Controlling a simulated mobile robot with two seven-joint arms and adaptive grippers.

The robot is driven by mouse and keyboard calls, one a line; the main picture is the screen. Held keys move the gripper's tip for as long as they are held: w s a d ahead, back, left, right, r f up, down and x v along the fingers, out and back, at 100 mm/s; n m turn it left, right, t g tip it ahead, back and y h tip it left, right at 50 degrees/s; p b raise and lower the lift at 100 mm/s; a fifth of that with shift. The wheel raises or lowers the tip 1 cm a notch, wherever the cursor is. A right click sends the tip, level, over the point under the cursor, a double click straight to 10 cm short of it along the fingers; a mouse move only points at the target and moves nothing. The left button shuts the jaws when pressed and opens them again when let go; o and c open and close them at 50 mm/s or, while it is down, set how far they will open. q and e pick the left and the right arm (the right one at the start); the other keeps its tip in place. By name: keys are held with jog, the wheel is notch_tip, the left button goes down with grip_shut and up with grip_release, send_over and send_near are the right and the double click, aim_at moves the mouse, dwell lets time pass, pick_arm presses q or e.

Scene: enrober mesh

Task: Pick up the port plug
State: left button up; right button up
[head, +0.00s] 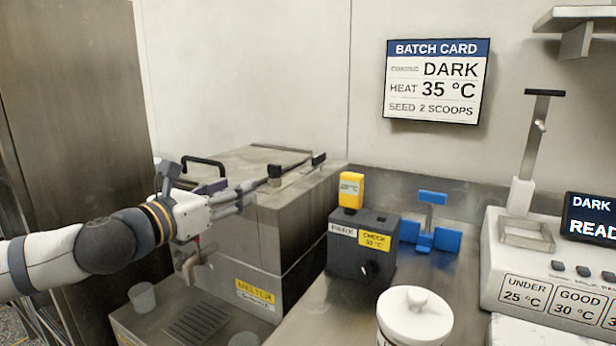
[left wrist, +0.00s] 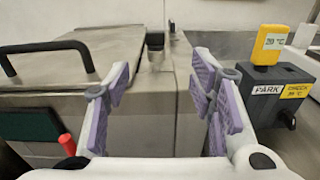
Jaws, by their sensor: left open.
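A small upright piece with a black top (head: 274,171) stands on the steel melter (head: 300,215); it looks like the port plug. In the left wrist view the black-topped piece (left wrist: 155,42) stands on the melter top, ahead of my fingers and between them in the picture. My left gripper (head: 243,196) is open and empty at the melter's near left side, its fingers pointing toward the piece and apart from it. The purple-padded fingers of this gripper (left wrist: 160,88) are spread in the left wrist view. My right gripper is in neither view.
A black lid handle (left wrist: 45,48) lies left of the fingers. Right of the melter are a dark PARK box (head: 362,248) with a yellow block (head: 350,190), a blue holder (head: 430,238) and a white lidded jar (head: 414,318). Steel counter (head: 325,310) shows between melter and jar.

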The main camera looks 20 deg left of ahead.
aim_at(272, 166)
pick_arm(q)
jog(key=w, duration=0.6)
jog(key=w+b, duration=0.1)
jog(key=w, duration=0.4)
jog(key=shift+w+d+r+b, duration=0.15)
jog(key=shift+w+b, duration=0.15)
jog(key=shift+w, duration=0.05)
jog(key=shift+w+r, duration=0.1)
jog(key=shift+w, duration=0.2)
jog(key=shift+s+r, duration=0.1)
jog(key=shift+r, duration=0.05)
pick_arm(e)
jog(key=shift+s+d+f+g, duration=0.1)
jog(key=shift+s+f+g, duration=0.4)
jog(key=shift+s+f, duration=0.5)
pick_arm(q)
jog(key=c, duration=1)
